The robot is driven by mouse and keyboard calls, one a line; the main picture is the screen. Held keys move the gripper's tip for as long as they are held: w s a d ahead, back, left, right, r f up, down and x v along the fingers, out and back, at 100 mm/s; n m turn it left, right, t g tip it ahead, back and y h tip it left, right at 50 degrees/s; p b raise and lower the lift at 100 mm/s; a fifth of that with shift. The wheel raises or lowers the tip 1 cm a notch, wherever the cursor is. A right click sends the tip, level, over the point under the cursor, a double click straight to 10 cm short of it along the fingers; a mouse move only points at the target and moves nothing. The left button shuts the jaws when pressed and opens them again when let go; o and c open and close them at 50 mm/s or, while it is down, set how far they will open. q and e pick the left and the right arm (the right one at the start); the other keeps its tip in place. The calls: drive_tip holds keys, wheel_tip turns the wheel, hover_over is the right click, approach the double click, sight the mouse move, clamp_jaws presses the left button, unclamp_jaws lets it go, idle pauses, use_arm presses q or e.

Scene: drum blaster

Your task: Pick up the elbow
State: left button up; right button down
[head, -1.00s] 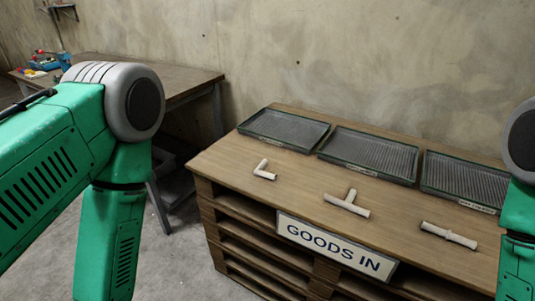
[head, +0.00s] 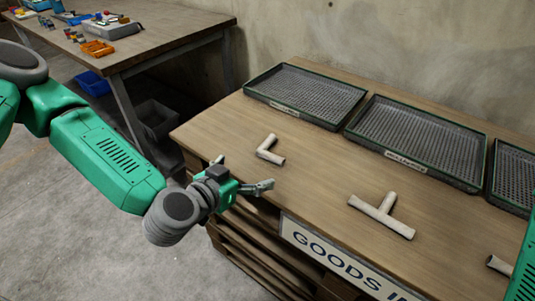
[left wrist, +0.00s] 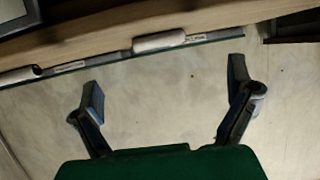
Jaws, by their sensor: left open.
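The elbow (head: 269,151) is a pale L-shaped pipe piece lying on the wooden bench top (head: 232,118), near its left end. My left gripper (head: 245,173) is open and empty at the bench's front left edge, just short of the elbow, with a gap between them. In the left wrist view its two fingers (left wrist: 166,88) are spread wide with nothing between them. A pale pipe piece (left wrist: 159,41) shows beyond the fingers there; I cannot tell which piece it is. My right gripper is out of view.
A T-shaped pipe (head: 383,214) lies to the right of the elbow, and another pale pipe (head: 499,264) is partly hidden at the right. Ridged trays (head: 305,92) line the back of the bench. A "GOODS IN" sign (head: 340,262) is on the front. A second table (head: 170,41) stands behind left.

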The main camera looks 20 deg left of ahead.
sight(267, 156)
use_arm(q)
drive_tip(key=x, duration=0.5)
drive_tip(key=shift+d+f+b, duration=0.15)
drive_tip(key=shift+f+b, duration=0.05)
drive_tip(key=shift+b, duration=0.2)
drive_tip(key=shift+r+b+x, duration=0.2)
drive_tip(key=shift+b+x, duration=0.2)
drive_tip(key=shift+x, duration=1.2)
drive_tip(key=shift+r+b+x, duration=0.2)
drive_tip(key=shift+b+x, duration=0.15)
drive_tip(key=shift+x, duration=1.25)
drive_tip(key=shift+w, duration=0.1)
drive_tip(key=c, duration=1.3)
